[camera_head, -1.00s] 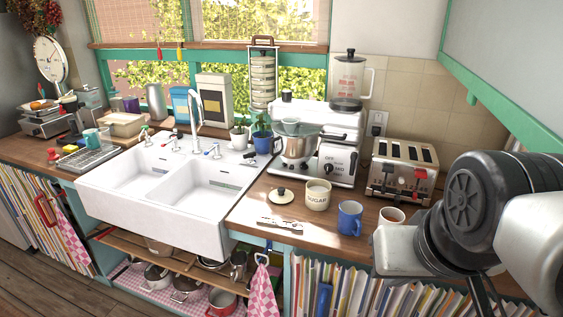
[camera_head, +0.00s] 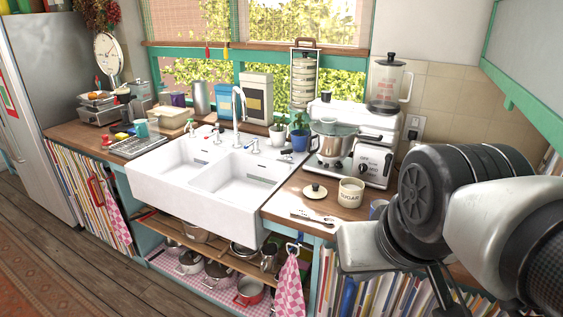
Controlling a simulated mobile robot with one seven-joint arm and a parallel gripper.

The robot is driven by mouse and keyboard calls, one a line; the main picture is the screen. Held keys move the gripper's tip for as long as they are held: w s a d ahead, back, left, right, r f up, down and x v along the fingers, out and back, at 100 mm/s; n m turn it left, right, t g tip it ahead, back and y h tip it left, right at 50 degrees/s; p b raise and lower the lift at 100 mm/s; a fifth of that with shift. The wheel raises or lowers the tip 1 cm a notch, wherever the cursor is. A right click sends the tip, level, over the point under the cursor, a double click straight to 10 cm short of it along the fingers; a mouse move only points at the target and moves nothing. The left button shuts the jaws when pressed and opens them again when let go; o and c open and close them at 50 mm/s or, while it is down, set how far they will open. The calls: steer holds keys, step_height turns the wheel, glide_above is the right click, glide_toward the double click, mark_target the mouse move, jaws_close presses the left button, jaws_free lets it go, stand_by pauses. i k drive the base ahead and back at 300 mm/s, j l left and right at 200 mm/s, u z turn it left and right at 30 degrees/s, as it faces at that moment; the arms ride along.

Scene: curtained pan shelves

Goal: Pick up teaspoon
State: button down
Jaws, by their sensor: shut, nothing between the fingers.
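A small silver utensil (camera_head: 314,217) lies flat on the wooden counter right of the sink, near the front edge. It may be the teaspoon, but it is too small to tell for sure.
A sugar pot (camera_head: 350,193) and a round lid (camera_head: 314,191) stand just behind the utensil. A blue mug (camera_head: 378,209) is partly hidden by my arm. The white double sink (camera_head: 190,200) is to the left. The wooden floor (camera_head: 90,260) is clear at left.

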mark_target(330, 221)
steer(key=z, duration=0.95)
steer(key=u, duration=0.95)
steer(key=i+j+z, duration=0.6)
steer(key=j, duration=0.4)
steer(key=i+j+z, duration=0.4)
steer(key=j, duration=0.45)
steer(key=i, duration=0.05)
